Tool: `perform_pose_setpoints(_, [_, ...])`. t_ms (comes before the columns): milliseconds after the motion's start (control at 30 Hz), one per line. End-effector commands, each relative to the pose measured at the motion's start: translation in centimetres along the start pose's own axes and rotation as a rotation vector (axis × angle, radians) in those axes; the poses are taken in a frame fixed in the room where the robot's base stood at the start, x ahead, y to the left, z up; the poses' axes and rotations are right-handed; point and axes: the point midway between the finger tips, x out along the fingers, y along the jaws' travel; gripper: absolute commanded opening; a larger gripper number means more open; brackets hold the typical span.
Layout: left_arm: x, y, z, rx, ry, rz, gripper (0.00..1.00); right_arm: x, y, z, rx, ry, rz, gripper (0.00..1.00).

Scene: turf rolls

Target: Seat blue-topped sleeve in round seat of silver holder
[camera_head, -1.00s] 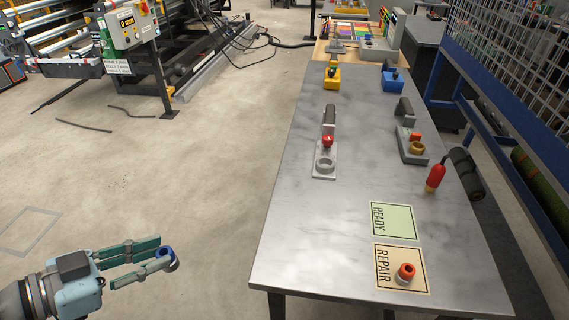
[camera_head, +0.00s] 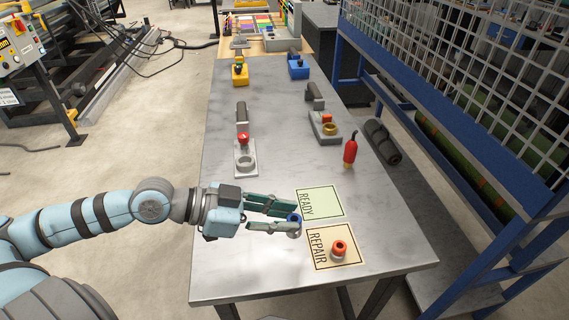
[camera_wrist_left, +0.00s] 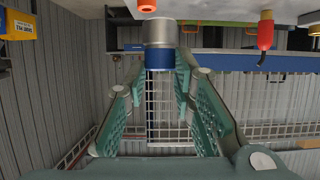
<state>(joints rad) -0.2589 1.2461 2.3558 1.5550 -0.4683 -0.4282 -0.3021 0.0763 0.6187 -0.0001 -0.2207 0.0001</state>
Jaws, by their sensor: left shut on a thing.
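My left gripper (camera_head: 294,216) comes in from the left, over the near part of the table by the READY and REPAIR cards. It is shut on the blue-topped sleeve (camera_head: 293,219), a short cylinder. In the left wrist view the sleeve (camera_wrist_left: 159,42) shows a silver body and a blue band, held at the fingertips. The silver holder (camera_head: 246,169) lies on the table's left side, farther back than my gripper. Its round seat looks empty, and a red knob stands just behind it. My right gripper is not in view.
A READY card (camera_head: 320,201) and a REPAIR card (camera_head: 348,256) lie at the near right. An orange-topped sleeve (camera_head: 339,249) stands on REPAIR. A red bottle-like tool (camera_head: 350,150) and a grey holder with a brass ring (camera_head: 326,138) stand farther back. The table between gripper and holder is clear.

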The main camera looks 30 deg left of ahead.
Motion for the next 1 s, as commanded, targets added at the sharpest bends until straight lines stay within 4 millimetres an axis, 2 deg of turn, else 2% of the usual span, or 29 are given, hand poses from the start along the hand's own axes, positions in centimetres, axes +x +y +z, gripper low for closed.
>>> perform_pose_setpoints(67, [-0.5, -1.8, -1.1, -0.017, 0.003, -0.046, 0.0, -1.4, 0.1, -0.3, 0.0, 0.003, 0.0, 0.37])
perform_pose_setpoints(167, [-1.4, -5.6, -2.5, -0.059, 0.006, -0.15, 0.0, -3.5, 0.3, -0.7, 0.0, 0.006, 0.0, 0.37])
perform_pose_setpoints(267, [-2.8, -10.9, -4.2, -0.128, 0.009, -0.313, 0.0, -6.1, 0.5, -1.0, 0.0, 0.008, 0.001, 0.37])
perform_pose_setpoints(400, [-6.0, -18.9, -6.8, -0.253, 0.012, -0.605, 0.0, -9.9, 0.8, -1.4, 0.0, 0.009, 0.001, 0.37])
perform_pose_setpoints(533, [-9.2, -24.4, -8.4, -0.365, 0.011, -0.861, 0.0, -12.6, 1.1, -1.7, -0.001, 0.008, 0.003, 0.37])
perform_pose_setpoints(633, [-10.9, -26.8, -8.9, -0.422, 0.008, -0.998, 0.0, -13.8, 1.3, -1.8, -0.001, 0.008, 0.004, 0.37])
perform_pose_setpoints(767, [-11.5, -27.9, -7.9, -0.455, 0.003, -1.08, 0.0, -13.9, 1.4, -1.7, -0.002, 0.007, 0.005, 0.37])
perform_pose_setpoints(867, [-10.4, -27.9, -5.0, -0.458, -0.002, -1.086, 0.0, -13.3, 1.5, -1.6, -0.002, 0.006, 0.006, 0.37])
perform_pose_setpoints(1000, [-8.1, -27.9, 0.4, -0.456, -0.003, -1.084, 0.0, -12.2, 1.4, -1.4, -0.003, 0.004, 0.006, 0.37])
